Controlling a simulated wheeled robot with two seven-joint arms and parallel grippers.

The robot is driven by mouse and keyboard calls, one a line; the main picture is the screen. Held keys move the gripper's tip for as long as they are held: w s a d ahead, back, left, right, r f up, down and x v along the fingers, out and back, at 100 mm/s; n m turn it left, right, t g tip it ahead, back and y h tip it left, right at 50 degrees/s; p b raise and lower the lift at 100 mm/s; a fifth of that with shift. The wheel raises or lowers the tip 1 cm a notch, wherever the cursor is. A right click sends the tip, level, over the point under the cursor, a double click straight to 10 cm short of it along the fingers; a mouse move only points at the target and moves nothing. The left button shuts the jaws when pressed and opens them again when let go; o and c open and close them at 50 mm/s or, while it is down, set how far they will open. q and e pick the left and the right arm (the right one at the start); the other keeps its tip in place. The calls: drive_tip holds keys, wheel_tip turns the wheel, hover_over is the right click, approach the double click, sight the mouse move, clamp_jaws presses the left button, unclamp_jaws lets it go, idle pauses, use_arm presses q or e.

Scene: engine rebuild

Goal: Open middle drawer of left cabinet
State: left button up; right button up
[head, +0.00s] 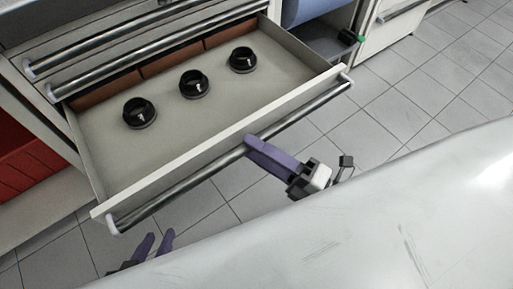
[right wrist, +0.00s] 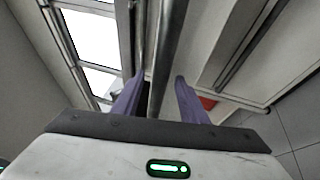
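The cabinet's drawer (head: 222,140) stands pulled far out in the head view, with its bar handle (head: 180,187) along the front. Two more bar handles (head: 150,40) belong to closed drawers above it. My right gripper (head: 254,143) is at the right half of the open drawer's handle. In the right wrist view, its two purple fingers (right wrist: 160,80) stand apart with a bar (right wrist: 165,55) running between them; I cannot tell whether they touch it. My left gripper (head: 160,238) is open and empty below the drawer's left front corner, partly hidden by a pale surface.
Three black round parts (head: 194,84) stand in a row in the drawer. A red bin (head: 30,165) is at the left, and a blue object (head: 302,11) sits on a shelf at the back. A pale, glossy surface (head: 370,220) fills the lower right. Tiled floor (head: 420,85) is clear at right.

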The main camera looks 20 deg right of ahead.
use_arm(q)
drive_tip(key=shift+s+a+f, duration=0.1)
drive_tip(key=shift+s, duration=0.25)
use_arm(e)
drive_tip(key=v, duration=1)
drive_tip(key=shift+s, duration=0.15)
use_arm(q)
drive_tip(key=shift+w, duration=0.15)
use_arm(e)
drive_tip(key=shift+d+f, duration=0.1)
